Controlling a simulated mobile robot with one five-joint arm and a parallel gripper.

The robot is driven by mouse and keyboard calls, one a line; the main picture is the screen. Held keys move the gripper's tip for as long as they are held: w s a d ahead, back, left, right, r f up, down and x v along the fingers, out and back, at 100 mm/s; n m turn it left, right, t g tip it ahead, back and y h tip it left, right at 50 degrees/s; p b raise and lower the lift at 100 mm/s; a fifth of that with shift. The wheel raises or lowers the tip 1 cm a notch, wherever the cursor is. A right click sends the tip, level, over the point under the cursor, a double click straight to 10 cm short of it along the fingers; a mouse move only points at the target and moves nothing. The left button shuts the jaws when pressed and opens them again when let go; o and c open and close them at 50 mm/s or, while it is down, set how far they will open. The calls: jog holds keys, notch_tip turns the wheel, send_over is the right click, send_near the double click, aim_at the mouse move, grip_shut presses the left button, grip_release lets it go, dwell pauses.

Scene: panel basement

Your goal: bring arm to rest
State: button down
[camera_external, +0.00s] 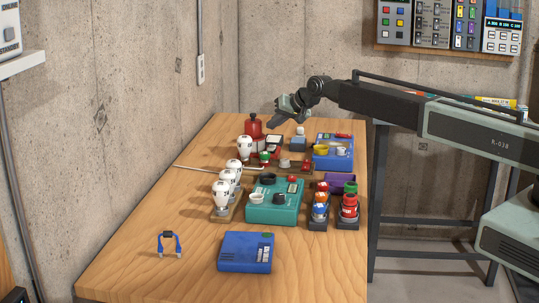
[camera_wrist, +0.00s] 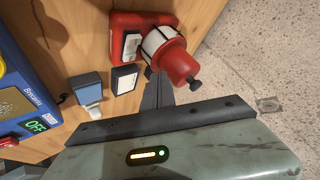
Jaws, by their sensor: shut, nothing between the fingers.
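My arm reaches in from the right in the external view, with the forearm roughly level above the far end of the wooden table. My gripper (camera_external: 287,110) hangs over the far edge of the table, near the back wall and above the devices there. In the wrist view the dark fingers of my gripper (camera_wrist: 158,92) are together with nothing between them. A red device with a white band (camera_wrist: 163,46) lies just beyond the fingertips in that view. I cannot tell the exact gap between them.
A teal box (camera_external: 274,214), a blue box (camera_external: 246,252), white bulbs (camera_external: 222,194) and a red canister (camera_external: 254,128) stand on the table (camera_external: 150,215). In the wrist view a blue box (camera_wrist: 22,78) reads OFF. A control panel (camera_external: 450,22) hangs on the wall.

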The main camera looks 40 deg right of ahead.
jog(key=s+d+f+n+h+b, duration=0.1)
jog(key=s+d, duration=0.4)
jog(key=d, duration=0.2)
jog(key=s+d+f+g+h+b, duration=0.1)
jog(key=s+d+f, duration=0.1)
jog(key=s+d, duration=0.4)
jog(key=s+d+f+n+h+b, duration=0.1)
jog(key=s+d, duration=0.4)
jog(key=d, duration=0.4)
jog(key=shift+s+f+n+h, duration=0.3)
jog(key=shift+s+f, duration=0.05)
jog(key=s, duration=0.1)
jog(key=s+g, duration=0.1)
jog(key=s+d, duration=0.1)
jog(key=shift+s+f, duration=0.35)
jog(key=s+a+f+g+p, duration=0.1)
jog(key=s+a+g, duration=0.3)
jog(key=s, duration=0.6)
jog(key=s+a+f+n+g+y+p, duration=0.1)
jog(key=s+a+g, duration=0.2)
jog(key=s, duration=0.8)
jog(key=shift+s+a+f+n+g+p, duration=0.3)
jog(key=shift+a+f+g+p, duration=0.1)
jog(key=shift+a, duration=0.35)
